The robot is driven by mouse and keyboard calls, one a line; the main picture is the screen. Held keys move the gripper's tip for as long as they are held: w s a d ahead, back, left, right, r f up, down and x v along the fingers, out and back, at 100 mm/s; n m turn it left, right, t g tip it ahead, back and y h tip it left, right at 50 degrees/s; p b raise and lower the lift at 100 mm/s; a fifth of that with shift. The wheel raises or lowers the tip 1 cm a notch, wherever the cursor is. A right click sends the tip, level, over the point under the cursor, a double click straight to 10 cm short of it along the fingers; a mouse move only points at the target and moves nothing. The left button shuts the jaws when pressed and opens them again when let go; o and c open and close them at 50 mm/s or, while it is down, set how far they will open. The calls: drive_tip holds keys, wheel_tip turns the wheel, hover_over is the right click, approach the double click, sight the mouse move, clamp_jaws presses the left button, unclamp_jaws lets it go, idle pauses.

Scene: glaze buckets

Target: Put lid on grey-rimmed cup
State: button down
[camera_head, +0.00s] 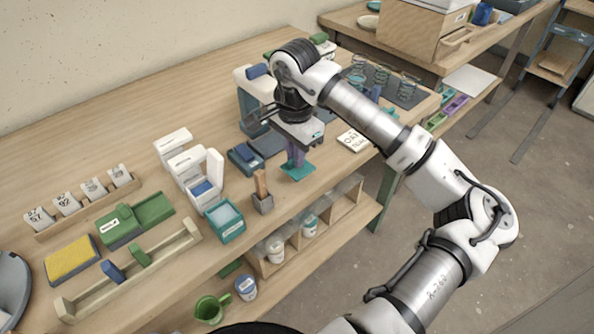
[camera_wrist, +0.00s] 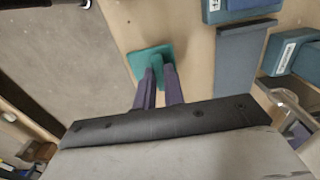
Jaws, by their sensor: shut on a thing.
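My gripper (camera_head: 296,160) has purple fingers, pointing down over the front part of the bench. It is shut on a flat teal square piece, which I take to be the lid (camera_head: 298,172). In the wrist view the gripper (camera_wrist: 159,72) and the lid (camera_wrist: 150,60) show near the top middle; the fingers cover part of the lid. I cannot tell how far it is above the bench. Several clear cups (camera_head: 408,88) with coloured rims stand on a dark mat at the back right, behind my arm. Which rim is grey is too small to tell.
Left of my gripper are a small wooden holder (camera_head: 262,202), a teal box (camera_head: 225,222) and a blue block (camera_head: 245,158). A white label card (camera_head: 353,140) lies to its right. A shelf with cubbies (camera_head: 310,232) hangs below the bench's front edge.

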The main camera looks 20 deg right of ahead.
drive_tip(key=shift+r+p, duration=0.3)
drive_tip(key=shift+r, duration=0.85)
